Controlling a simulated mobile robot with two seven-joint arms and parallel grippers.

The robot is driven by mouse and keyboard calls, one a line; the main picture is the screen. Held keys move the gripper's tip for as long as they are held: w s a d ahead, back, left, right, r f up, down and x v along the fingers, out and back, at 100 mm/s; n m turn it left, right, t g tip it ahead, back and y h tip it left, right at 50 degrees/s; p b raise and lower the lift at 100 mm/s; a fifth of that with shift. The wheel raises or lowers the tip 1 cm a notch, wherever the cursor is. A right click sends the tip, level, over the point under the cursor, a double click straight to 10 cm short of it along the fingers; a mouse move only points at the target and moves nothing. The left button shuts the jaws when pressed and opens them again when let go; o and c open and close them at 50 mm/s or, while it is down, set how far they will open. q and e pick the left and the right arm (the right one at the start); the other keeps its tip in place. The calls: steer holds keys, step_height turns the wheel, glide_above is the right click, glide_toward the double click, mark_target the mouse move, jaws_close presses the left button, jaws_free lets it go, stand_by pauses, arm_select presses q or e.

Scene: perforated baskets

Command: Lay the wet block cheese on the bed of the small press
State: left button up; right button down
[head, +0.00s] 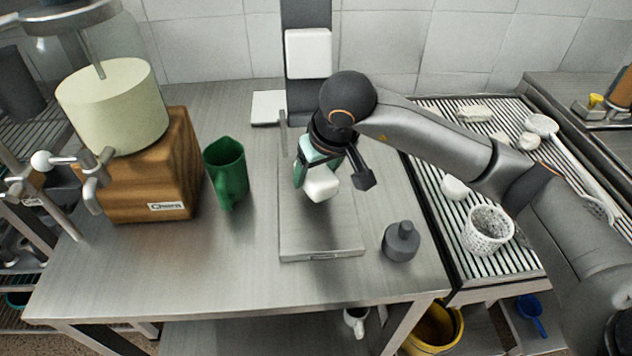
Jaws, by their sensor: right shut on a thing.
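A small white block, the wet block cheese (321,185), is in my right gripper (337,181). It is held in the air above a flat steel plate (322,240), which looks like the bed of the small press. From this angle I cannot tell how high the block is over the plate. One dark finger shows to the right of the block. A thin upright post (283,133) stands at the plate's back left. The arm hides part of the plate's back. My left gripper is not in view.
A green jug (227,172) stands left of the plate. A grey knobbed weight (401,242) stands to its right. A wooden box (165,175) carries a cream drum at left. A ribbed rack (459,216) at right holds a white perforated basket (487,229) and white pieces.

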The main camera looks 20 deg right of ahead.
steer(key=shift+w+f, duration=0.15)
steer(key=shift+f, duration=1.55)
steer(key=shift+f, duration=0.1)
steer(key=shift+f, duration=0.15)
jaws_free()
steer(key=shift+r, duration=0.5)
steer(key=v, duration=1.1)
steer(key=shift+s+r+p, duration=0.2)
steer(key=shift+r+p, duration=0.05)
steer(key=shift+p, duration=0.05)
